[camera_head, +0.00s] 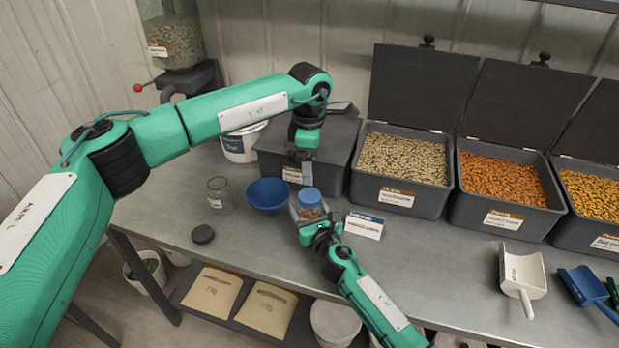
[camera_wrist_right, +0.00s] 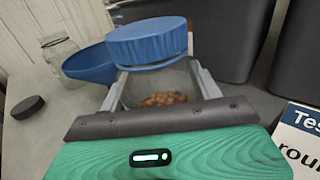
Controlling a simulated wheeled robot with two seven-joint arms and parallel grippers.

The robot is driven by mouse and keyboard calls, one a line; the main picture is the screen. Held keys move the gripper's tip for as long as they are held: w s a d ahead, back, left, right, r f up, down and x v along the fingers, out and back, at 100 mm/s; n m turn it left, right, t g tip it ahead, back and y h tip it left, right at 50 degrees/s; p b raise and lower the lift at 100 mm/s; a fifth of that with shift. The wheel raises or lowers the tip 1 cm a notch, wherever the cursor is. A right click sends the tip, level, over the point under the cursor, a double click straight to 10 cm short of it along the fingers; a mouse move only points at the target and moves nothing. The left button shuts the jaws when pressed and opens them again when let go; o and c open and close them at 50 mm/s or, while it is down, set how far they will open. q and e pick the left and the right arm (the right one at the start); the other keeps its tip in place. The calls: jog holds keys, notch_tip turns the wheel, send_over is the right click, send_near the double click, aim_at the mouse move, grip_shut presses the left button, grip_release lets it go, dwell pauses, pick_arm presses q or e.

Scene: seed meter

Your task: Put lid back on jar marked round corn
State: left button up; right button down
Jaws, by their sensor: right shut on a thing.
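A small clear jar (camera_wrist_right: 160,86) with orange-brown kernels in its bottom stands on the bench. A blue lid (camera_head: 309,197) is on top of its mouth; in the right wrist view the lid (camera_wrist_right: 147,40) looks slightly tilted, and I cannot tell whether it is fully seated. My right gripper (camera_head: 310,211) is shut on the jar, one finger on each side, below the lid. My left gripper (camera_head: 300,170) points down above and behind the jar, apart from the lid; its finger gap is unclear. A card (camera_head: 364,225) beside the jar reads partly "Tes" and "rou" in the wrist view (camera_wrist_right: 300,135).
A blue bowl (camera_head: 268,195), an empty glass jar (camera_head: 217,192) and a black lid (camera_head: 202,234) lie left of the jar. A closed grey bin (camera_head: 325,145) and open seed bins (camera_head: 402,198) line the back. A white scoop (camera_head: 523,275) lies right; the front middle bench is clear.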

pick_arm(q)
notch_tip(320, 180, up, 2)
jog(key=shift+r, duration=0.2)
pick_arm(e)
jog(key=shift+c, duration=1.1)
grip_release()
jog(key=v, duration=1.3)
jog(key=shift+s+d, duration=0.2)
jog(key=shift+s, duration=0.15)
pick_arm(q)
jog(key=shift+f, duration=0.25)
pick_arm(e)
jog(key=shift+f, duration=0.1)
